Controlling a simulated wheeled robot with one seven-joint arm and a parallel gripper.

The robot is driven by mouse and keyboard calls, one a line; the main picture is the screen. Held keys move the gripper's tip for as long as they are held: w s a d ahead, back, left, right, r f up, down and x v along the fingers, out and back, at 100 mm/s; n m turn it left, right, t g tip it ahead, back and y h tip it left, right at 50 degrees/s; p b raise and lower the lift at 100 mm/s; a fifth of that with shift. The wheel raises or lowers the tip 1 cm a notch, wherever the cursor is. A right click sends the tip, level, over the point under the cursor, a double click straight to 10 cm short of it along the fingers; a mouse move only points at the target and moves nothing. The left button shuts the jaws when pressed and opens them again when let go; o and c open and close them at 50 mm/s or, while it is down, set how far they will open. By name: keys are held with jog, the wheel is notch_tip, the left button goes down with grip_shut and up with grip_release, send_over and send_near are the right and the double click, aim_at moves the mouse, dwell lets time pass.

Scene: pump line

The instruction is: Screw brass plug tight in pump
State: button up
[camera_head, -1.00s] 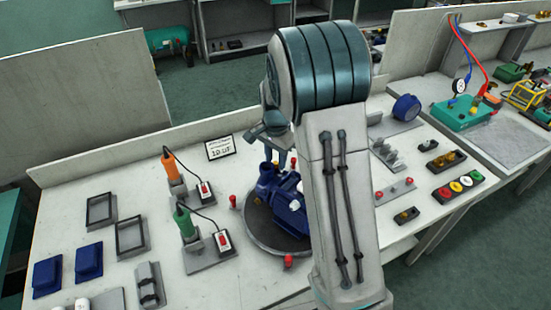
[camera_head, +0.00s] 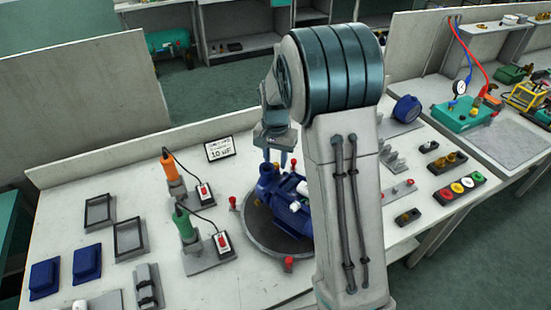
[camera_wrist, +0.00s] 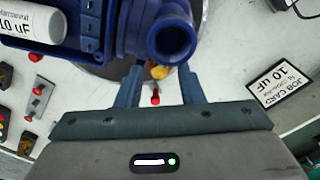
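The blue pump (camera_head: 285,205) sits on a round dark turntable (camera_head: 262,232) on the bench, partly hidden by my arm. In the wrist view, the pump's round blue port (camera_wrist: 172,40) stands at the top centre. A brass plug (camera_wrist: 158,72) shows just below that port, between my fingertips as seen from above. My gripper (camera_head: 276,156) is above the pump's back end in the head view. In the wrist view my gripper (camera_wrist: 160,78) has its fingers wide apart, with a gap on both sides of the plug. How far the plug is seated cannot be seen.
Red clamp knobs (camera_head: 288,263) stand around the turntable. An orange tool (camera_head: 169,165) and a green tool (camera_head: 184,223) stand left of it. A job card (camera_head: 220,149) reads 10 uF. Grey holders and red, yellow and green buttons (camera_head: 457,187) lie to the right.

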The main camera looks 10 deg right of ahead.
jog(key=n, duration=0.2)
jog(key=shift+n, duration=0.3)
grip_shut()
jog(key=shift+m, duration=1.8)
jog(key=shift+m, duration=0.3)
grip_release()
jog(key=shift+m, duration=0.3)
